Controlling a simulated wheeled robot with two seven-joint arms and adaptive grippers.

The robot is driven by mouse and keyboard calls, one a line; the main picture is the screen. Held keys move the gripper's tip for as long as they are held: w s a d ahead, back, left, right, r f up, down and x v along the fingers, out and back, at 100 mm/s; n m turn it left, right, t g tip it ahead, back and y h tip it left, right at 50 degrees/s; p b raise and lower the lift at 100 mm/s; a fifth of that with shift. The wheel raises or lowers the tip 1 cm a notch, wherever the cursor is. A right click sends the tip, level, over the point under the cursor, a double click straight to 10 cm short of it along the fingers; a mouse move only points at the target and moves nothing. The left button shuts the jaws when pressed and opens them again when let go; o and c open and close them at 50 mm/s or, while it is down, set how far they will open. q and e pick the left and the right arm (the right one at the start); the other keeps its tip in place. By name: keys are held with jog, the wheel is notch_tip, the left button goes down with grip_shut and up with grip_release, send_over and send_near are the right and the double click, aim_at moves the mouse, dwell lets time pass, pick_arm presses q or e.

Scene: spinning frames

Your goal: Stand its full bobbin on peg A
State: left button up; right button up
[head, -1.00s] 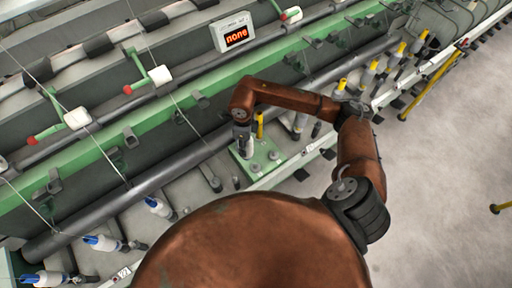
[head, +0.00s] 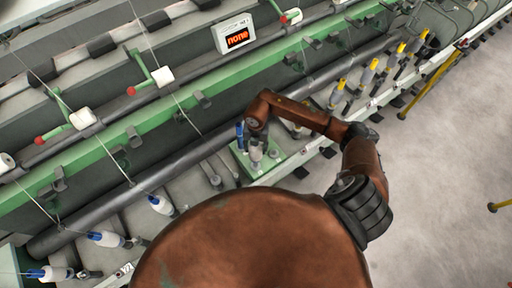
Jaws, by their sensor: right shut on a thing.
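My right gripper (head: 256,142) is over the green plate (head: 243,169), shut on a pale grey-white bobbin (head: 256,153) that my arm mostly hides. I cannot tell whether the bobbin touches a peg. A blue upright top (head: 240,131) shows just left of the gripper, at the plate's back edge. A short grey peg (head: 274,153) stands on the plate to the right of the held bobbin. No peg letter is readable. My left gripper is not in view.
White bobbins with blue tops (head: 160,204) lean along the frame at lower left. Several yellow-topped bobbins (head: 367,75) stand along the rail at right. Grey floor (head: 450,150) is open at right.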

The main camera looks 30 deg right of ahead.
jog(key=shift+f+b, duration=2.1)
jog(key=shift+f, duration=1.1)
jog(key=shift+f, duration=0.3)
jog(key=o, duration=1.5)
jog(key=shift+c, duration=0.2)
notch_tip(320, 180, up, 12)
jog(key=shift+d, duration=0.1)
